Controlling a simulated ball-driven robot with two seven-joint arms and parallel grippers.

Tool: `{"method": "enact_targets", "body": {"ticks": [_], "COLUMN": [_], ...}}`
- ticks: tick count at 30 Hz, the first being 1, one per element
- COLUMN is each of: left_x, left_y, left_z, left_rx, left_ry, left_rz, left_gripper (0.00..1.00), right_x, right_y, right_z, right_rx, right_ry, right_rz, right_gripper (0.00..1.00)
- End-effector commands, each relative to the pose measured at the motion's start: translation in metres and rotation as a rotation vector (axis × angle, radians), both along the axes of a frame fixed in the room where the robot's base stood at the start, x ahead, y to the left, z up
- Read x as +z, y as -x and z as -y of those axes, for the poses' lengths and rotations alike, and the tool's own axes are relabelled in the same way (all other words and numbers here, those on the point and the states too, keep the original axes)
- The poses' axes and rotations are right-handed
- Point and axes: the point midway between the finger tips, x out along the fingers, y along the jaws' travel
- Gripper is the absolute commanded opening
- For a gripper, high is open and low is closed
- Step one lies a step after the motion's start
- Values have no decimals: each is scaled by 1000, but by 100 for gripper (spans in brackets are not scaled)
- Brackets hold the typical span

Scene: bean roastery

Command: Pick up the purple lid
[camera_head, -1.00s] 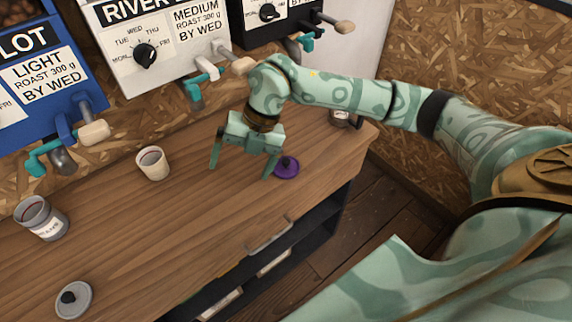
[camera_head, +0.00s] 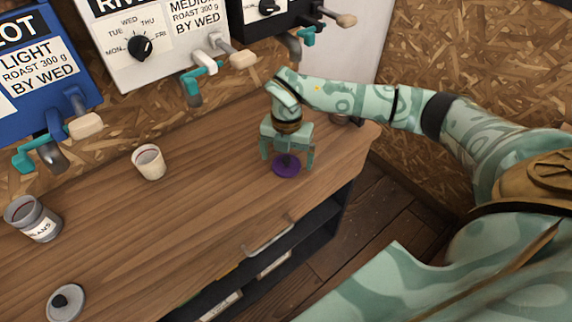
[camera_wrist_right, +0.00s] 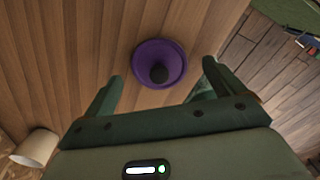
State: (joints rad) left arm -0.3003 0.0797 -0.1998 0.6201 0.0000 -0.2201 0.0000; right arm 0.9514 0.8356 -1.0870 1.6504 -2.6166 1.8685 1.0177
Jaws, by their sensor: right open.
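The purple lid (camera_head: 287,167) lies on the wooden counter (camera_head: 200,200) near its front right edge. It is round with a dark knob on top. In the right wrist view the lid (camera_wrist_right: 159,62) lies ahead of the fingers, roughly centred between them. My right gripper (camera_head: 287,164) is open and empty, pointing down over the lid, with one finger on each side of it. In the right wrist view its open fingers (camera_wrist_right: 160,82) also show nothing between them but counter and lid. I cannot tell the exact height of the fingertips. My left gripper is not in view.
A cream cup (camera_head: 149,163) stands left of the lid. A grey jar (camera_head: 36,220) and a grey lid (camera_head: 66,302) are farther left. Dispensers with teal levers (camera_head: 197,84) hang over the counter's back. The counter's middle is clear.

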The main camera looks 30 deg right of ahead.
Motion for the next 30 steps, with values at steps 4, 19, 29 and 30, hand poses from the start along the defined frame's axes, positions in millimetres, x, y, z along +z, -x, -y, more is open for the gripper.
{"method": "enact_targets", "body": {"ticks": [4, 19, 29, 30], "left_x": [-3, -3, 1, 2], "left_y": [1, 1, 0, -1], "left_z": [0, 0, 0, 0], "left_rx": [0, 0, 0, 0], "left_ry": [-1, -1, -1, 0], "left_rz": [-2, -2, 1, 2], "left_gripper": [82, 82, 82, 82], "right_x": [-13, -12, -1, 4], "right_y": [0, 0, -1, -1], "right_z": [0, 0, 0, 0], "right_rx": [0, 0, 0, 0], "right_ry": [-1, -1, 0, 0], "right_rz": [0, 2, 4, 5], "right_gripper": [94, 46, 46, 46]}}
